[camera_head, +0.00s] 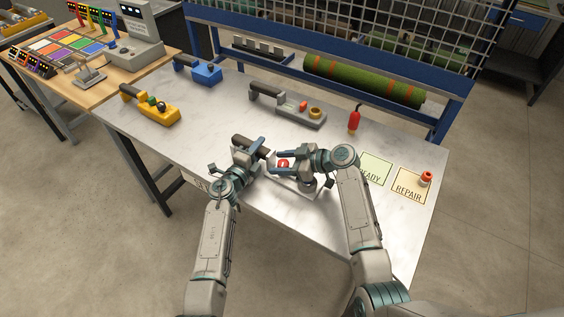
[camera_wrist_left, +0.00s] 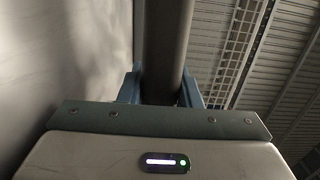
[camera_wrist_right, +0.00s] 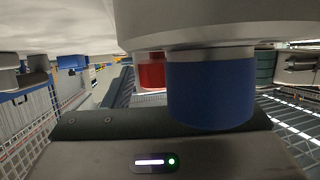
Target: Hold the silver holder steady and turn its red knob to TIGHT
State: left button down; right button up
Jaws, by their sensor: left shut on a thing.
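The silver holder (camera_head: 295,188) lies near the table's front edge, partly hidden by my arms. My left gripper (camera_head: 250,150) is shut on its dark handle (camera_head: 238,141); the left wrist view shows the handle (camera_wrist_left: 167,45) between both fingers. The red knob (camera_head: 283,163) shows between the fingers of my right gripper (camera_head: 279,162), which looks open. In the right wrist view the red knob (camera_wrist_right: 150,72) sits under the pale holder body (camera_wrist_right: 200,20), with a blue cylinder (camera_wrist_right: 210,92) nearer the camera. That cylinder hides one finger. The knob's setting cannot be read.
A grey holder (camera_head: 290,108), a yellow one (camera_head: 155,110) and a blue one (camera_head: 205,74) lie farther back. A red bottle-like tool (camera_head: 354,120) stands at the right. The READY card (camera_head: 375,168) and REPAIR card (camera_head: 405,187) lie front right, with a red-topped object (camera_head: 426,179) on REPAIR.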

jog(key=c, duration=0.9)
pick_arm(q)
jog(key=shift+f, duration=0.1)
pick_arm(e)
jog(key=shift+o, duration=0.2)
jog(key=m+t+h, duration=0.1)
jog(key=m+t, duration=0.1)
jog(key=t, duration=0.1)
jog(key=shift+m, duration=0.4)
jog(key=shift+m+t+h, duration=0.8)
jog(key=shift+m+h, duration=0.1)
jog(key=o, duration=1)
jog(key=shift+c, duration=0.2)
jog(key=v, duration=1.2)
pick_arm(q)
jog(key=c, duration=1)
grip_release()
pick_arm(e)
jog(key=shift+w, duration=0.1)
